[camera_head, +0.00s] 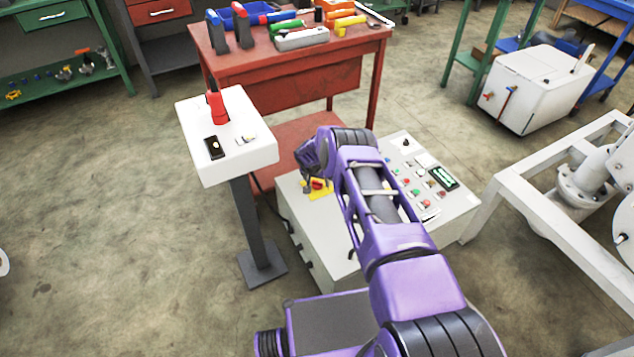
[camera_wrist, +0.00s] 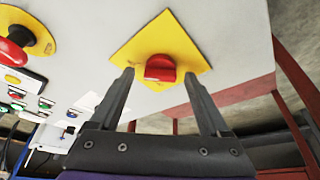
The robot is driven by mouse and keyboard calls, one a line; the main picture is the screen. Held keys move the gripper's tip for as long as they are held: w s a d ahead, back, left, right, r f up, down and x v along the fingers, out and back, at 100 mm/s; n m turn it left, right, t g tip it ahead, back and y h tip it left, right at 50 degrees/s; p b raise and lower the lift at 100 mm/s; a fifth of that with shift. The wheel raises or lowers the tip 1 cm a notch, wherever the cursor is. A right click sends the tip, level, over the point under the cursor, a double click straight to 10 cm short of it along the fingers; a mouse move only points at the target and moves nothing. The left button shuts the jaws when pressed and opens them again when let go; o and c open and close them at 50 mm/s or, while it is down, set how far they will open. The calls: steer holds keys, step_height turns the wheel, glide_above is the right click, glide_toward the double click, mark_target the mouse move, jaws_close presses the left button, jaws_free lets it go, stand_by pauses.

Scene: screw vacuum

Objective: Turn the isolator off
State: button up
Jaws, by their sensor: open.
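The isolator is a red rotary knob (camera_wrist: 160,68) on a yellow square plate (camera_wrist: 160,38), fixed to a light grey cabinet face. In the head view the red knob (camera_head: 318,184) shows on the cabinet top, beside my gripper. My gripper (camera_wrist: 159,76) is open, with one dark finger on each side of the knob. The fingertips overlap the lower part of the yellow plate in the wrist view. I cannot tell whether they touch the knob or how deep they reach. My arm hides part of the cabinet.
A red mushroom button on a round yellow plate (camera_wrist: 38,38) is left of the isolator in the wrist view. The cabinet (camera_head: 345,262) carries several buttons and a display (camera_head: 444,178). A white pedestal box (camera_head: 215,108) stands left, and a red tool table (camera_head: 290,70) behind.

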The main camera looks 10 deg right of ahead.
steer(key=shift+c, duration=0.3)
jaws_close()
steer(key=shift+n, duration=0.4)
steer(key=n+y, duration=0.1)
steer(key=n, duration=0.1)
steer(key=shift+d+n, duration=0.15)
steer(key=shift+n, duration=0.25)
steer(key=n+y, duration=0.2)
steer(key=n, duration=0.2)
steer(key=shift+d, duration=0.1)
steer(key=n+y, duration=0.1)
steer(key=n, duration=0.4)
steer(key=shift+w+d+y, duration=0.1)
steer(key=shift+y, duration=0.3)
steer(key=shift+n+g+y, duration=0.4)
steer(key=shift+n+g, duration=0.2)
steer(key=shift+n, duration=1.4)
